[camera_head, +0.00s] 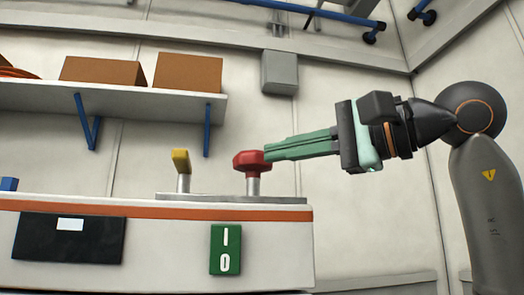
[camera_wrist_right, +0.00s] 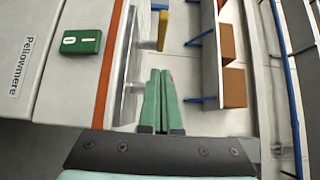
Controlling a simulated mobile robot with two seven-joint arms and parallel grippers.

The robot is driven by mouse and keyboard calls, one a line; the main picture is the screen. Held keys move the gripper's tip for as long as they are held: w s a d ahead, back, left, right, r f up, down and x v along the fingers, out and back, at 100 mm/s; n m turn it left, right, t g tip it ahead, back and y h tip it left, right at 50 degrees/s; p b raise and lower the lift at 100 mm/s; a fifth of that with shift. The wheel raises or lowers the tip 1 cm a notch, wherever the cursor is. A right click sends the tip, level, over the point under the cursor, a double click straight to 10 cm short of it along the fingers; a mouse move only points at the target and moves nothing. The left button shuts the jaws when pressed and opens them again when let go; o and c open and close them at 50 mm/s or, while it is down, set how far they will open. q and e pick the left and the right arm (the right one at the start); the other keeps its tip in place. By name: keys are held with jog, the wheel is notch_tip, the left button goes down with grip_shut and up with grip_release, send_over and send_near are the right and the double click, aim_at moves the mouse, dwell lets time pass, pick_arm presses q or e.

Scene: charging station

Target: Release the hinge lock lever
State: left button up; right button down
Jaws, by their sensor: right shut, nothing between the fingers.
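A yellow-topped lever (camera_head: 181,161) stands on a short metal post on the metal plate (camera_head: 200,198) on top of the station. To its right, a red knob (camera_head: 251,160) stands on another metal post on the same plate. I cannot tell by a label which one is the hinge lock lever. My right gripper (camera_head: 267,152) is shut and empty, its green fingers pointing left with the tips at the red knob's right side; I cannot tell whether they touch. In the right wrist view the fingers (camera_wrist_right: 158,75) hide most of the red knob, and the yellow lever (camera_wrist_right: 162,31) shows beyond them. My left gripper is out of view.
The station body (camera_head: 160,228) has an orange stripe, a dark panel (camera_head: 68,238) and a green switch (camera_head: 225,249) marked I and O. A wall shelf (camera_head: 110,98) with brown boxes (camera_head: 188,72) is behind, upper left. A grey box (camera_head: 279,72) hangs on the wall.

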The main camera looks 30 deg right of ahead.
jog(key=p, duration=0.1)
send_near(190, 163)
jog(key=shift+w+d, duration=0.3)
jog(key=shift+w, duration=0.3)
jog(key=shift+w+d, duration=0.25)
jog(key=shift+w, duration=0.35)
jog(key=a, duration=0.1)
jog(key=w+a, duration=0.1)
jog(key=a, duration=0.1)
jog(key=shift+w+a+p, duration=0.15)
jog(key=shift+w+p, duration=0.05)
jog(key=shift+p, duration=0.2)
jog(key=shift+w+a, duration=0.15)
jog(key=shift+a, duration=0.3)
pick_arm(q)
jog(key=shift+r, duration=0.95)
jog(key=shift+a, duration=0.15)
